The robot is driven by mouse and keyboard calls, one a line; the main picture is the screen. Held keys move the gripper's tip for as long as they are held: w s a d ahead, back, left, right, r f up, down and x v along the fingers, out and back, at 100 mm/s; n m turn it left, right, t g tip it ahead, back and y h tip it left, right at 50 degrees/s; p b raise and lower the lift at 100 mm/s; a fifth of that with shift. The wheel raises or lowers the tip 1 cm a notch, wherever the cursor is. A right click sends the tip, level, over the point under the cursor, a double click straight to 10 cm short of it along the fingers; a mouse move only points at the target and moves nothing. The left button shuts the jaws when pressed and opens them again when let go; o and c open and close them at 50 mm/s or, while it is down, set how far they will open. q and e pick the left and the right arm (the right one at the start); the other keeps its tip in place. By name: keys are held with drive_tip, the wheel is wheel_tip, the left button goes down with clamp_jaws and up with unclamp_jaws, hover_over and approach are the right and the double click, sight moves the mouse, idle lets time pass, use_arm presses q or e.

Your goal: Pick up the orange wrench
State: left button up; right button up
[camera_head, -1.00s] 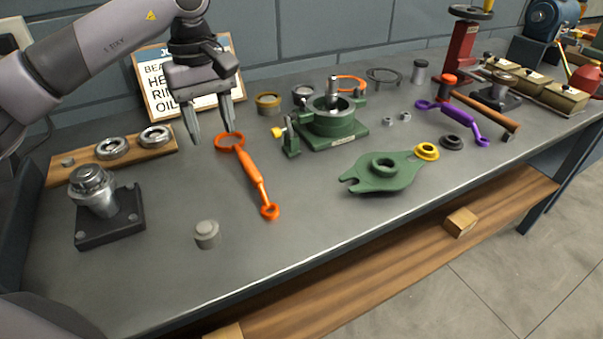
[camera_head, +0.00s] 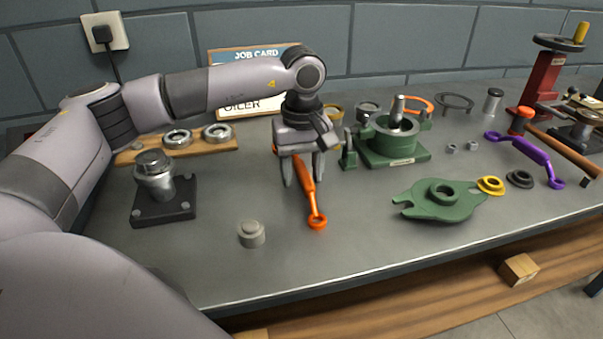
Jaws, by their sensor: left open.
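The orange wrench (camera_head: 309,200) lies on the grey workbench, its small ring end toward the front edge. Its far end is mostly hidden behind my left gripper. My left gripper (camera_head: 302,184) is open and points down over the wrench's handle, with a finger on either side of it in the picture. I cannot tell whether the fingers touch the wrench or how high above the bench they are. My right gripper is not in view.
The green casing base (camera_head: 395,148) stands close right of the gripper, with the flat green casing part (camera_head: 440,203) in front. A black-based metal fitting (camera_head: 160,190) and a small grey cap (camera_head: 252,234) are left. A purple wrench (camera_head: 527,150) lies right.

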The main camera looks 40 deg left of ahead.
sight(303, 168)
use_arm(q)
clamp_jaws()
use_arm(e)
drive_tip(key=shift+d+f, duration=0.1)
use_arm(q)
drive_tip(key=shift+r, duration=0.1)
drive_tip(key=shift+r, duration=0.45)
wheel_tip(303, 168, up, 19)
drive_tip(key=p, duration=0.2)
drive_tip(key=shift+p, duration=0.4)
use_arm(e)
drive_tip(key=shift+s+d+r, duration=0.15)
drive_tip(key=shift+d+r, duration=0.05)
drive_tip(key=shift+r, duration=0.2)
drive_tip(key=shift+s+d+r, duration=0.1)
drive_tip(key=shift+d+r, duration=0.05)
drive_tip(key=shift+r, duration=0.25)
